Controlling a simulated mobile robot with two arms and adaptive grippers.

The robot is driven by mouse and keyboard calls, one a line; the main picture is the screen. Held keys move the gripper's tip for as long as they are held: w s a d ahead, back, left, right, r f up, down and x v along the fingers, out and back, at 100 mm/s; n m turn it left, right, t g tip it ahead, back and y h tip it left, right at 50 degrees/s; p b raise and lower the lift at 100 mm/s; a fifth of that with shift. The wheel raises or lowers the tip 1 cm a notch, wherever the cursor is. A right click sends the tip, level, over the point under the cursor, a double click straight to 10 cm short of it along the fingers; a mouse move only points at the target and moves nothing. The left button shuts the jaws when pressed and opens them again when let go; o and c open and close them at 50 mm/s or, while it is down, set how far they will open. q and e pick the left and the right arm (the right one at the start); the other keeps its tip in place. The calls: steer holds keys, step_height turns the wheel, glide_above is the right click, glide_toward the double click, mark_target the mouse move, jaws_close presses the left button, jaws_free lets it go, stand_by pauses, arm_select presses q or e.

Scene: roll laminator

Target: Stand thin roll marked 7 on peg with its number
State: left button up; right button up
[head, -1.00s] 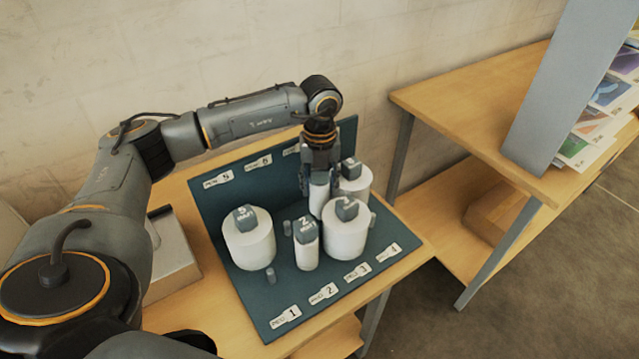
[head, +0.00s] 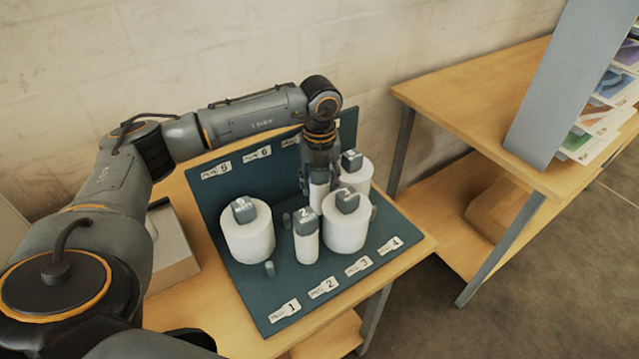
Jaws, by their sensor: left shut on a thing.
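My left gripper (head: 318,184) reaches in over the teal peg board (head: 285,316) and is shut on a thin white roll (head: 319,196). The held roll is upright in the back half of the board, behind the thin roll marked 2 (head: 306,240) and the thick roll marked 3 (head: 345,225). Its number is hidden by the gripper, and its lower end is hidden, so I cannot tell whether it is around a peg. My right gripper is not in view.
A thick roll (head: 248,236) stands at the board's left, and another thick roll (head: 357,174) stands close at the right of my gripper. Short bare pegs (head: 270,269) show between rolls. A second wooden table (head: 470,95) stands right.

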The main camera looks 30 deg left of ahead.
arm_select(q)
steer(key=shift+s+d+f, duration=0.1)
steer(key=shift+s+f, duration=0.25)
steer(key=shift+f, duration=0.2)
steer(key=o, duration=1.2)
steer(key=shift+o, duration=0.2)
steer(key=shift+w+r+p, duration=0.2)
steer(key=shift+r+p, duration=0.65)
steer(key=shift+r, duration=0.45)
steer(key=shift+r+p, duration=1.7)
steer(key=shift+r, duration=1.2)
steer(key=shift+w, duration=0.1)
